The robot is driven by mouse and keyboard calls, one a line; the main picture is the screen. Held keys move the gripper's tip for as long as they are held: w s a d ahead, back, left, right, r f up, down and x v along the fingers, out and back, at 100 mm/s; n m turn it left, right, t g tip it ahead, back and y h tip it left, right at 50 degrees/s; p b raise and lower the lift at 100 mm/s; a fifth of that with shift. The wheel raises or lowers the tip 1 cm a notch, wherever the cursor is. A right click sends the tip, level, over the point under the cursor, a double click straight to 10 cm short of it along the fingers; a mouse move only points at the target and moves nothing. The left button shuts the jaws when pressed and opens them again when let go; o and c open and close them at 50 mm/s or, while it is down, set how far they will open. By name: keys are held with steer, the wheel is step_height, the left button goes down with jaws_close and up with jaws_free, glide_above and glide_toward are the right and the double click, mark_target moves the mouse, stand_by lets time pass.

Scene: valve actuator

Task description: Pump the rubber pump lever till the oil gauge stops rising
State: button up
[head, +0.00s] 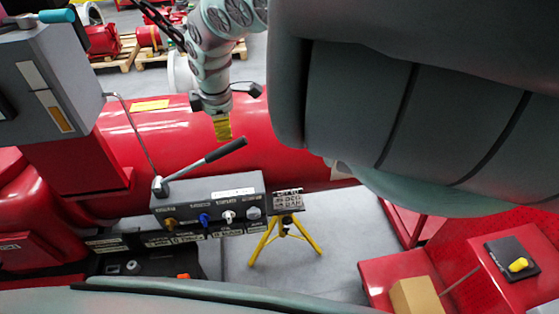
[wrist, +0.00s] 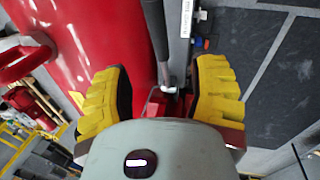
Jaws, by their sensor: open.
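The pump lever (head: 203,161) has a dark rubber grip and a thin metal shaft. It slants up to the right from a pivot on the grey control block (head: 210,198). My gripper (head: 222,128) points down with yellow padded fingers, just above the grip in the head view. In the wrist view, my gripper (wrist: 160,95) has its two fingers wide apart and nothing held. The lever (wrist: 156,35) runs down the picture toward the gap between them. Whether the fingers straddle the grip I cannot tell. I cannot make out an oil gauge clearly.
A red cylinder (head: 300,128) lies behind the block. A grey box (head: 48,85) with a teal handle stands at upper left. Coloured knobs line the block's front. A yellow tripod (head: 285,240) stands to its right, with clear grey floor around it.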

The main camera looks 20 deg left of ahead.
steer(key=b, duration=0.3)
glide_above(224, 147)
steer(key=s+d, duration=0.1)
steer(key=d, duration=0.1)
steer(key=s+d+x, duration=0.1)
steer(key=x, duration=0.3)
steer(key=shift+w+a+f+p, duration=0.25)
steer(key=shift+w+a+p, duration=0.1)
steer(key=shift+p, duration=0.2)
steer(key=shift+a+f, duration=0.1)
steer(key=shift+f, duration=0.65)
steer(key=shift+a+f+p, duration=0.25)
steer(key=shift+f+p, duration=0.2)
steer(key=shift+f, duration=0.15)
steer(key=shift+w+f, duration=0.2)
steer(key=shift+f, duration=0.5)
steer(key=shift+a+f+p, duration=0.3)
steer(key=shift+a+f, duration=0.05)
steer(key=shift+f, duration=0.15)
steer(key=shift+w+d+f, duration=0.1)
steer(key=shift+w+f, duration=0.05)
steer(key=shift+f, duration=0.25)
steer(key=shift+w+d+f, duration=0.1)
steer(key=shift+w+f, duration=0.05)
steer(key=shift+f, duration=0.3)
